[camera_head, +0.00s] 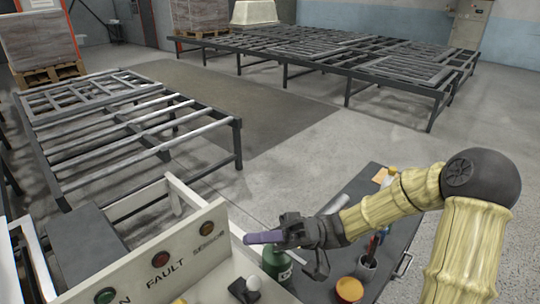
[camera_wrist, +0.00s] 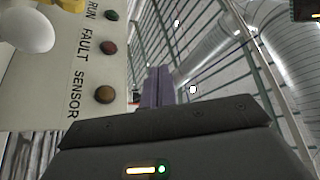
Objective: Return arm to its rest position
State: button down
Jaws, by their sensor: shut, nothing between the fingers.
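My arm, in a ribbed yellow cover, rises from the lower right of the head view to a dark round elbow joint and bends left and down. My gripper (camera_head: 262,237) points left, with its purple fingers close together and nothing between them. It is in front of the grey panel (camera_head: 190,255) with the FAULT and SENSOR lamps, and appears above a green bottle (camera_head: 277,264). In the wrist view the shut fingers (camera_wrist: 158,86) point away from the camera, beside the same panel (camera_wrist: 85,90). Whether the gripper touches the bottle cannot be told.
Under my forearm is a dark bench (camera_head: 385,225) with a pen cup (camera_head: 367,268) and a yellow-red jar (camera_head: 349,290). Metal racks (camera_head: 130,125) stand at left and at the back (camera_head: 340,60). Open floor (camera_head: 330,150) lies between.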

jog(key=s+f+m+h+p, duration=0.1)
jog(key=s+f+h, duration=0.1)
jog(key=h, duration=0.1)
jog(key=s+f+m+h+p, duration=0.1)
jog(key=s+f+m+h, duration=0.1)
jog(key=s+f+h, duration=0.1)
jog(key=shift+f+t, duration=0.35)
jog(key=shift+t, duration=0.05)
jog(key=d+f+m+t+h+p, duration=0.1)
jog(key=d+h, duration=0.1)
jog(key=s+d+f+m+t+h, duration=0.1)
jog(key=d+f+h, duration=0.1)
jog(key=d+f+m+h+p, duration=0.1)
jog(key=d+f+h, duration=0.1)
jog(key=shift+s+t+h+p, duration=0.35)
jog(key=shift+s+t+h, duration=0.05)
jog(key=w+d+r+m+t+h+p, duration=0.2)
jog(key=d+m+t+h, duration=0.1)
jog(key=d, duration=0.3)
jog(key=w+d+r+m+t+h+p, duration=0.1)
jog(key=w+d+r+m+t+h, duration=0.2)
jog(key=d, duration=0.4)
jog(key=shift+w+t+h+p, duration=0.15)
jog(key=shift+t+h+p, duration=0.3)
jog(key=shift+t, duration=0.65)
jog(key=shift+a, duration=0.1)
